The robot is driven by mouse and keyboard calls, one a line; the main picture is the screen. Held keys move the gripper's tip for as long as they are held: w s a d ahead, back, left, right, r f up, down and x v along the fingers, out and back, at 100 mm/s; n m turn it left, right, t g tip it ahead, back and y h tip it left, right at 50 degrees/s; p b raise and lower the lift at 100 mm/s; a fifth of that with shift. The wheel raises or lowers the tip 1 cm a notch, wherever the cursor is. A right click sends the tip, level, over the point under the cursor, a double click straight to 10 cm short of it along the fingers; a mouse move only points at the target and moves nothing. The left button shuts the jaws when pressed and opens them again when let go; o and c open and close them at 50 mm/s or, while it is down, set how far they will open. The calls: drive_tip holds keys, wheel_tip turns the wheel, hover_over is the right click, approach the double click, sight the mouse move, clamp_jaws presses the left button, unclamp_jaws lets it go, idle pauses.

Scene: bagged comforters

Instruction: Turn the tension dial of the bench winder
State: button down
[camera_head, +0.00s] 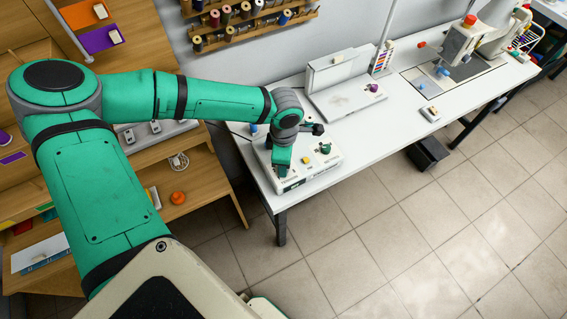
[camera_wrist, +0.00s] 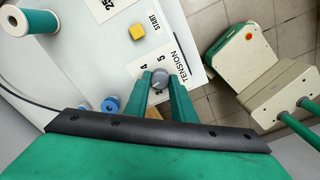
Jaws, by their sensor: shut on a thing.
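The bench winder (camera_head: 321,164) is a white box near the left end of the white table, with a green thread spool (camera_head: 325,149) on top. Its tension dial (camera_wrist: 160,76) is a small grey round knob beside the printed word TENSION and a number scale in the wrist view. My gripper (camera_wrist: 160,84) is shut on the dial, one green finger on each side of it. In the head view my gripper (camera_head: 281,167) is over the winder's near left part and hides the dial. A yellow button (camera_wrist: 137,32) marked START is close by.
The white table (camera_head: 270,181) runs to the upper right with a grey-white machine (camera_head: 345,90) and a sewing machine (camera_head: 462,42). A blue knob (camera_wrist: 110,104) stands near the dial. Wooden shelves (camera_head: 205,165) are at left.

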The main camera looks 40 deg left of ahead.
drive_tip(key=shift+m, duration=0.6)
drive_tip(key=shift+a, duration=0.1)
drive_tip(key=c, duration=1.5)
unclamp_jaws()
drive_tip(key=shift+r, duration=0.1)
wheel_tip(320, 180, up, 11)
drive_tip(key=shift+f, duration=0.15)
